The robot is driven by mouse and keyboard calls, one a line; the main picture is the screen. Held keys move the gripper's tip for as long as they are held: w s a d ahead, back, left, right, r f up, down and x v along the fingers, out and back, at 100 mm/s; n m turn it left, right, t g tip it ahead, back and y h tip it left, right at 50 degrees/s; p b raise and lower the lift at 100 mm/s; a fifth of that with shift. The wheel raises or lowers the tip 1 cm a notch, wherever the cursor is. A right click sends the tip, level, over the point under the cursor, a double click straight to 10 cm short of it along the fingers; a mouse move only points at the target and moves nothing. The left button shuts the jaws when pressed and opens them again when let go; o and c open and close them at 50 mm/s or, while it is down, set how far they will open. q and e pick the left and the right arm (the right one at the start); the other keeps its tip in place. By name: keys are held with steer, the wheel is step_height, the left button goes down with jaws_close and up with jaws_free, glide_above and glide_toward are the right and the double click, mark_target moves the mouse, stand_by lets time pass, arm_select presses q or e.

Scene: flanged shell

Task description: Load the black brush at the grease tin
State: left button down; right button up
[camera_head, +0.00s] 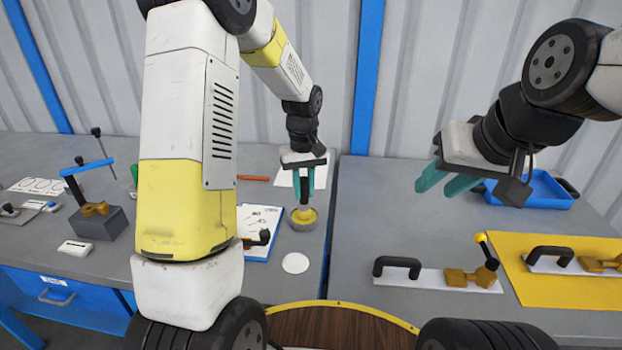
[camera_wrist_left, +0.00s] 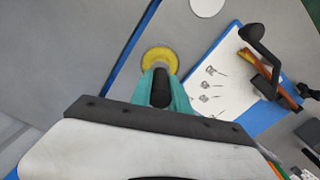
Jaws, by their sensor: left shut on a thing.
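My left gripper (camera_head: 304,186) is shut on the black brush, whose black handle (camera_wrist_left: 160,88) shows between the teal fingers in the left wrist view. The brush points down, with its lower end at the grease tin (camera_head: 311,225). The tin is a small round metal tin with yellow grease, standing on the grey bench near its right edge. It also shows just beyond the fingertips in the left wrist view (camera_wrist_left: 160,53). Whether the bristles touch the grease is hard to tell. My right gripper (camera_head: 444,184) is open and empty above the right bench.
A clipboard with a drawing sheet (camera_head: 257,222) and a white disc (camera_head: 295,263) lie near the tin. The right bench holds a blue tray (camera_head: 545,190), a yellow mat (camera_head: 540,295) and a white plate with a black handle (camera_head: 430,279). A gap separates the benches.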

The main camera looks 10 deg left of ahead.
arm_select(q)
steer(key=shift+r, duration=3.45)
